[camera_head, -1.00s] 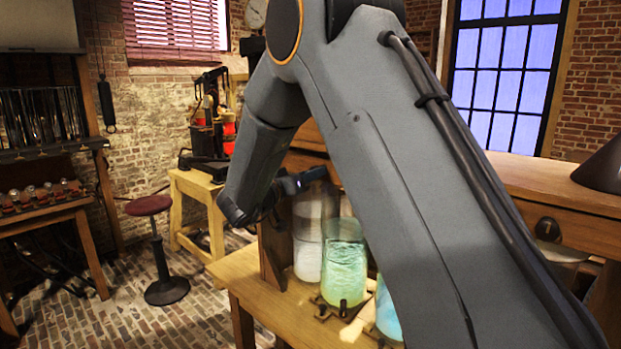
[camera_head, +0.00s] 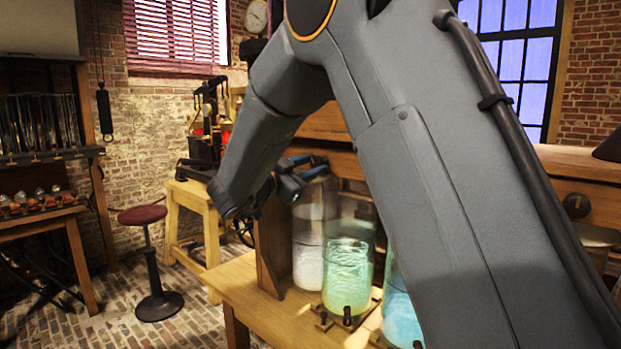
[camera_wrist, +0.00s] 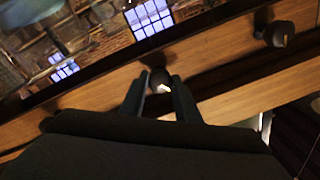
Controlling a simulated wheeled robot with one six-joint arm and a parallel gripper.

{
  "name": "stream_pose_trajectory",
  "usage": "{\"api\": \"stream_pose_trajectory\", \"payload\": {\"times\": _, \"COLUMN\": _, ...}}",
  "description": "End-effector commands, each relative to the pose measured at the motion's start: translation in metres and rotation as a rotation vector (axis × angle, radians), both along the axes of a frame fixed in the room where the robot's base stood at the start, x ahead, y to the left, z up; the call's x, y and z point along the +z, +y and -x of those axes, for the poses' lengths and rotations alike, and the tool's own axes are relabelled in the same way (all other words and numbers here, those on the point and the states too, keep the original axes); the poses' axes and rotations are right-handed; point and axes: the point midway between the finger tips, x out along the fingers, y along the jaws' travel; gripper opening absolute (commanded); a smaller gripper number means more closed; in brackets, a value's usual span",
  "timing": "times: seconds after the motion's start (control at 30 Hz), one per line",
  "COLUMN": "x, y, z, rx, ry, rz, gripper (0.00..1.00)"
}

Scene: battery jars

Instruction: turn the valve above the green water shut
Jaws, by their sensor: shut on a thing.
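My gripper (camera_head: 312,168) is above and behind the jars, close to the wooden front of the bench. In the wrist view, my gripper (camera_wrist: 160,80) has its two fingers on either side of a dark round valve knob (camera_wrist: 160,82) and is shut on it. The knob sits against the wooden board. In the head view the knob is hidden, so its place over the green water cannot be checked there.
A jar of whitish liquid (camera_head: 307,262) stands left of the green one, and a jar of blue liquid (camera_head: 402,312) stands to its right. Another dark knob (camera_head: 575,205) is on the wooden front at right. A red stool (camera_head: 142,215) stands on the floor at left.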

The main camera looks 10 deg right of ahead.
Motion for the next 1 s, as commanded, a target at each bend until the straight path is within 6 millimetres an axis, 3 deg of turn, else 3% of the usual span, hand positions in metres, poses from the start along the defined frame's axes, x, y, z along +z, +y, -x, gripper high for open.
{"api": "stream_pose_trajectory", "payload": {"times": 0.5, "x": -0.0016, "y": 0.0016, "z": -0.0019, "rx": 0.002, "ry": -0.344, "rz": -0.248, "gripper": 0.07}}
{"api": "stream_pose_trajectory", "payload": {"times": 1.0, "x": 0.0011, "y": 0.0015, "z": -0.0012, "rx": 0.001, "ry": -0.462, "rz": -0.334, "gripper": 0.07}}
